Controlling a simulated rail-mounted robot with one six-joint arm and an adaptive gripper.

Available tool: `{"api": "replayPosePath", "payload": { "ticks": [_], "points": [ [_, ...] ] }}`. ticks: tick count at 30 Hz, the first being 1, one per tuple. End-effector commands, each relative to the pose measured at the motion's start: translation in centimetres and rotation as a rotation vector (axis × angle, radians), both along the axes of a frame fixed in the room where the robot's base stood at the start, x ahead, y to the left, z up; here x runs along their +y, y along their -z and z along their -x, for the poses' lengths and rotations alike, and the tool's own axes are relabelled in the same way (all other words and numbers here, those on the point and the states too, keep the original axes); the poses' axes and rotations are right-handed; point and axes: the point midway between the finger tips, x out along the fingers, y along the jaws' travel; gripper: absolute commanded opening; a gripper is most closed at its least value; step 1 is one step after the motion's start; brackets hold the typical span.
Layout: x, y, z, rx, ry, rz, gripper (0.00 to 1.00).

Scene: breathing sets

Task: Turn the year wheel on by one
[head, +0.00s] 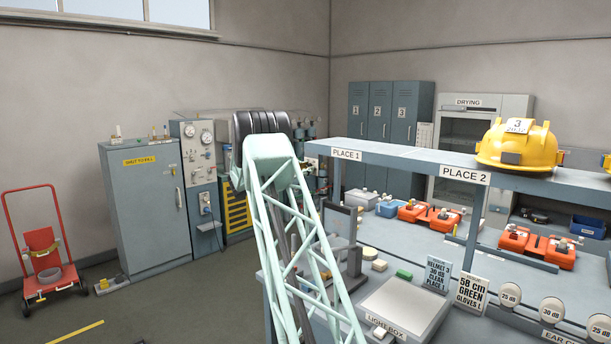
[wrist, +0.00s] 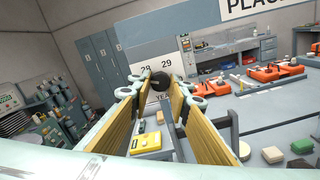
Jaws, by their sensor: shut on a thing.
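The year wheel (wrist: 150,74) shows in the wrist view as a pale panel with the numbers 28 and 29, straight ahead of my gripper (wrist: 161,92). A partly covered label below starts with "YEA". A dark round knob (wrist: 159,79) sits at its front, between my fingertips. My gripper's two long fingers with yellow inner faces reach forward on either side of the knob and are shut on it. The fingers hide part of the panel and any other numbers. In the head view my arm hides the wheel and the gripper.
In the wrist view a yellow device (wrist: 146,141) lies below, between my fingers. In the head view a bench with a light box (head: 408,306) stands right of my arm, under a shelf with a yellow helmet (head: 517,148).

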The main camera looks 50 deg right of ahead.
Motion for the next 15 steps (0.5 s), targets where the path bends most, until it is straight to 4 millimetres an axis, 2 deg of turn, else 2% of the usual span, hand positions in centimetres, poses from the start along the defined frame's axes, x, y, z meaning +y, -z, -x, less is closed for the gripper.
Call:
{"api": "replayPosePath", "payload": {
  "ticks": [15],
  "points": [
    [0.02, 0.32, -0.01, -0.295, 0.000, 0.045, 0.07]
  ]
}}
